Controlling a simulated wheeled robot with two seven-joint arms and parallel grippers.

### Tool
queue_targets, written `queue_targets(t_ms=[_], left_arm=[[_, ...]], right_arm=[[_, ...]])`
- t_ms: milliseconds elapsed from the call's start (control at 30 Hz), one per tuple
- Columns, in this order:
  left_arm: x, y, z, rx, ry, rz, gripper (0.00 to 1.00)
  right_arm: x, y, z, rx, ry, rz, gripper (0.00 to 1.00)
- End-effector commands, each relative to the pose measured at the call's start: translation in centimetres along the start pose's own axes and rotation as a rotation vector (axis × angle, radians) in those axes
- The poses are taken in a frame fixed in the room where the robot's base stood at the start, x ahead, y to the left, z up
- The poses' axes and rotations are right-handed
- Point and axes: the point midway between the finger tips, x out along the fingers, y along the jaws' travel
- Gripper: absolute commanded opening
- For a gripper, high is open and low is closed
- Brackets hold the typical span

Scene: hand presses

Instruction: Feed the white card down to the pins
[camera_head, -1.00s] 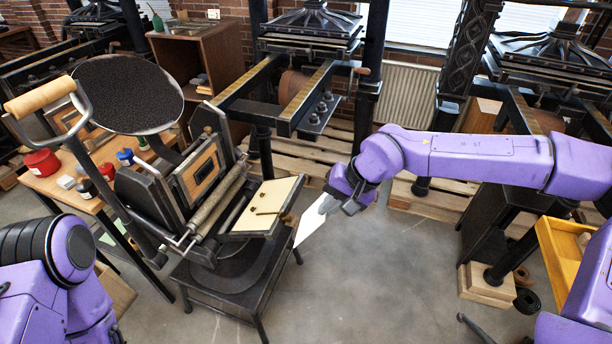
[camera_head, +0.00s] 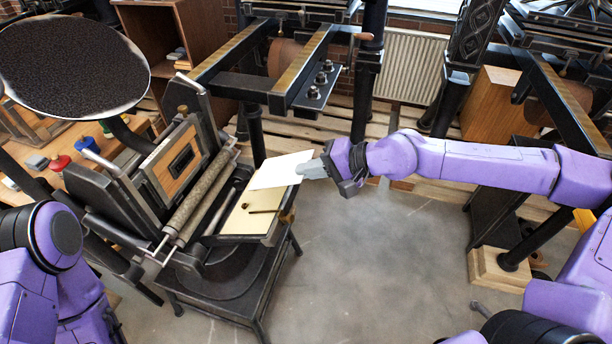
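A white card (camera_head: 279,171) is held by its right edge in my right gripper (camera_head: 318,169). The gripper is shut on it. The card hangs over the upper part of the cream platen (camera_head: 238,221) of the hand press (camera_head: 182,164); whether it touches the platen cannot be told. A brass-coloured pin or gripper bar (camera_head: 263,210) crosses the platen below the card, with a brass piece at the platen's right edge. The card hides the platen's upper part. My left arm is at the lower left; its gripper is not visible.
The press's round black ink disc (camera_head: 72,66) rises at the upper left, with rollers (camera_head: 200,200) left of the platen. Larger iron presses (camera_head: 300,62) stand behind on wooden pallets. Free concrete floor (camera_head: 385,260) lies to the right of the press.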

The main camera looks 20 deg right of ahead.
Motion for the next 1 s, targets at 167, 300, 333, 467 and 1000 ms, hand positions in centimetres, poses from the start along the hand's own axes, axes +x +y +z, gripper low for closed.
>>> queue_targets(t_ms=[167,300,333,467,1000], left_arm=[[1.0,0.1,0.4,0.000,0.000,0.000,0.96],[1.8,0.2,0.7,0.000,0.000,0.000,0.96],[2.0,0.2,0.8,0.000,0.000,0.000,0.96],[2.7,0.2,1.1,0.000,0.000,0.000,0.96],[5.1,0.5,2.1,0.000,0.001,0.000,0.96]], right_arm=[[0.5,1.1,0.0,0.001,0.002,-0.015,0.00],[1.2,2.3,0.0,0.002,0.001,-0.012,0.00],[1.4,2.6,0.0,0.001,0.001,-0.012,0.00],[2.2,3.7,0.0,0.001,0.001,-0.012,0.00],[5.9,7.8,0.0,-0.002,-0.002,-0.011,0.00]])
